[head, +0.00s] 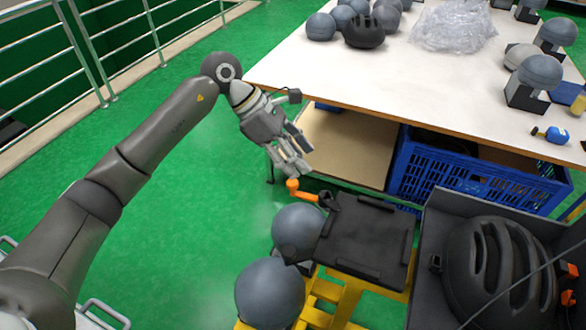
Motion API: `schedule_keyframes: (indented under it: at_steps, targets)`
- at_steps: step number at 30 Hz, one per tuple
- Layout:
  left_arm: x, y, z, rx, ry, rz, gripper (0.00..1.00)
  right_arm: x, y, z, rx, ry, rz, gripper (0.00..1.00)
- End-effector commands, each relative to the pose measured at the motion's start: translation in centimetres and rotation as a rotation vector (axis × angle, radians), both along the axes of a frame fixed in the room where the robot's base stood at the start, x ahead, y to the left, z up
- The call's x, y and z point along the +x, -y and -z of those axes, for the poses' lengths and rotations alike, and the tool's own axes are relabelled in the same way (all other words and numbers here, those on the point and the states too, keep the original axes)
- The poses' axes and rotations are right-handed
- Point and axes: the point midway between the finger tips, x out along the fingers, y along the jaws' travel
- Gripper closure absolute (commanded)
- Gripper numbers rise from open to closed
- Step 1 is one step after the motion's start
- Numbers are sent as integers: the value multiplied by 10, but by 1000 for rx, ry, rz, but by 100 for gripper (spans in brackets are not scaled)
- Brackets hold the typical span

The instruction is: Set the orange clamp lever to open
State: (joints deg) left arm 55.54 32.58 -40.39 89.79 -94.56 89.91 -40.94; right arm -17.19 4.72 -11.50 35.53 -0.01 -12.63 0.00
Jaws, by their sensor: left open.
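The orange clamp lever (304,193) sticks out to the left from a dark pivot at the upper left corner of the black plate (362,245). Its rounded knob end points left. My left gripper (298,165) comes in from the left and points down, just above the lever's knob end. Its fingers are apart with nothing between them. Whether a fingertip touches the lever cannot be told from this view. My right gripper does not show.
Grey ball-shaped headforms (270,292) stand left of the plate over a yellow frame (352,294). A black helmet (500,270) lies at the right. Behind are a white table (400,85) and a blue crate (470,180). Green floor is clear at the left.

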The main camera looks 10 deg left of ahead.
Motion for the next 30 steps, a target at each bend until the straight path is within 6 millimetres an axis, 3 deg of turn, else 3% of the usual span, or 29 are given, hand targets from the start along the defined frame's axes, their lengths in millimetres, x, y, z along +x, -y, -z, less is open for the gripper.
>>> schedule_keyframes:
  at_steps: [3,8,11,24,30]
  targets:
    - [6,-37,-3,160,15,18,54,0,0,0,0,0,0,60]
    - [7,-57,-2,248,13,25,54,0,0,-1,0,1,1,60]
    - [7,-54,6,255,10,27,54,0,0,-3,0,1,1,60]
    - [8,-24,77,250,9,26,54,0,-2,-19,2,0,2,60]
    - [9,-18,93,249,11,25,54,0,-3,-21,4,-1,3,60]
